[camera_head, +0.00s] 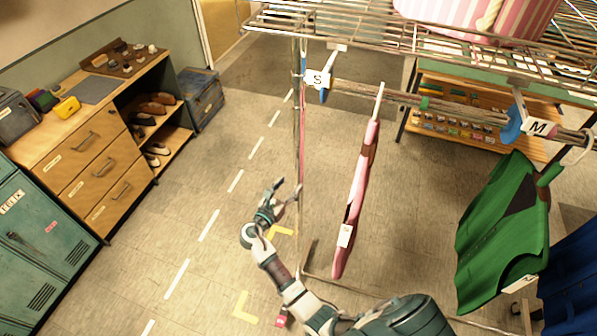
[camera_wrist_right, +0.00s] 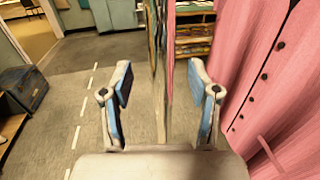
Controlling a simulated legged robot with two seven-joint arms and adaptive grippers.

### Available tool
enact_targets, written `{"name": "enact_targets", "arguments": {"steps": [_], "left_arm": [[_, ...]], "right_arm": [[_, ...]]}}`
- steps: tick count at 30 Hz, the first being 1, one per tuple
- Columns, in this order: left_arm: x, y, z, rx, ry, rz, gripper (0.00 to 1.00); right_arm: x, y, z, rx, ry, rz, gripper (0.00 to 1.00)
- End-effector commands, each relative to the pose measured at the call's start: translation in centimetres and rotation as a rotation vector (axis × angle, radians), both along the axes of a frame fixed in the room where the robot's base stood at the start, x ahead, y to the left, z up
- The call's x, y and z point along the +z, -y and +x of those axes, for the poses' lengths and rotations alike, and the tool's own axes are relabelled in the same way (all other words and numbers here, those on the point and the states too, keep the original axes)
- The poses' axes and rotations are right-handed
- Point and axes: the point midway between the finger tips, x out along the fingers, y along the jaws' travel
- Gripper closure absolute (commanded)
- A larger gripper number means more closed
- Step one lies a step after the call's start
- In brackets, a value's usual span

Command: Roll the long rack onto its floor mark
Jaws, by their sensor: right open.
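The long rack has a wire top shelf (camera_head: 400,38), a hanging rail (camera_head: 400,97) and a thin metal end post (camera_head: 301,140). A pink shirt (camera_head: 358,200), a green garment (camera_head: 503,230) and a blue garment (camera_head: 575,285) hang from it. Yellow corner marks lie on the floor, one at the bottom (camera_head: 242,308) and one by my gripper (camera_head: 284,232). My right gripper (camera_head: 287,189) is open beside the end post. In the right wrist view its fingers (camera_wrist_right: 161,82) stand apart, with the post (camera_wrist_right: 161,112) showing between them. Contact is not visible. My left gripper is out of view.
A wooden drawer cabinet (camera_head: 95,165) with shoe shelves and teal lockers (camera_head: 40,255) stand at left. A dark trunk (camera_head: 202,98) sits behind them. A dashed white line (camera_head: 208,225) crosses clear floor. A striped bag (camera_head: 470,18) rests on the rack. A shelf unit (camera_head: 470,125) stands behind.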

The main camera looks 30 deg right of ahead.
Motion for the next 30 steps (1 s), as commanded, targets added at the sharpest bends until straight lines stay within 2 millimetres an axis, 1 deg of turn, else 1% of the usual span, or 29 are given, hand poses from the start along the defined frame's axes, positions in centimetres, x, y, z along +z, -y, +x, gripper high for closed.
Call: {"name": "enact_targets", "arguments": {"steps": [1, 3, 6, 9, 15, 22, 23, 24, 26, 27, 29, 30], "left_arm": [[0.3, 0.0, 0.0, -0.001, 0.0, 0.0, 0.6], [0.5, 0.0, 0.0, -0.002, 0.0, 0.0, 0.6], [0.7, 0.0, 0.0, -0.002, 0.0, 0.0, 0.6], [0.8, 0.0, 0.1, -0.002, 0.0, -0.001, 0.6], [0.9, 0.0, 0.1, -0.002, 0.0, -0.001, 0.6], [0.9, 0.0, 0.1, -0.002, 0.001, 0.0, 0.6], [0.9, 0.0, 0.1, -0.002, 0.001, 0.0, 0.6], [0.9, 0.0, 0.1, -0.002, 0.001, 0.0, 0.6], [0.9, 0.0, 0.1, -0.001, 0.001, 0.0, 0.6], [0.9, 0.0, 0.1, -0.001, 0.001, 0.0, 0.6], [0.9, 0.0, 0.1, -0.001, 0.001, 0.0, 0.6], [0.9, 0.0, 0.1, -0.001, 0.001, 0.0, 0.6]], "right_arm": [[0.2, 1.1, 0.6, -0.002, 0.0, -0.001, 0.39], [0.2, 2.4, 1.3, -0.001, 0.001, -0.003, 0.39], [0.2, 3.9, 2.2, -0.001, 0.0, -0.001, 0.39], [0.1, 4.9, 2.8, 0.0, 0.0, -0.001, 0.39], [0.0, 5.8, 3.3, 0.001, 0.001, 0.002, 0.39], [0.0, 5.9, 3.3, 0.001, 0.001, 0.002, 0.39], [0.0, 5.9, 3.3, 0.0, 0.001, 0.002, 0.47], [0.0, 5.8, 3.3, 0.001, 0.001, 0.002, 0.57], [0.0, 5.8, 3.3, 0.001, 0.0, 0.001, 0.72], [0.0, 5.8, 3.3, 0.0, 0.0, 0.001, 0.82], [0.0, 5.8, 3.3, 0.001, 0.0, 0.001, 0.97], [0.0, 5.8, 3.3, 0.001, 0.0, 0.001, 1.0]]}}
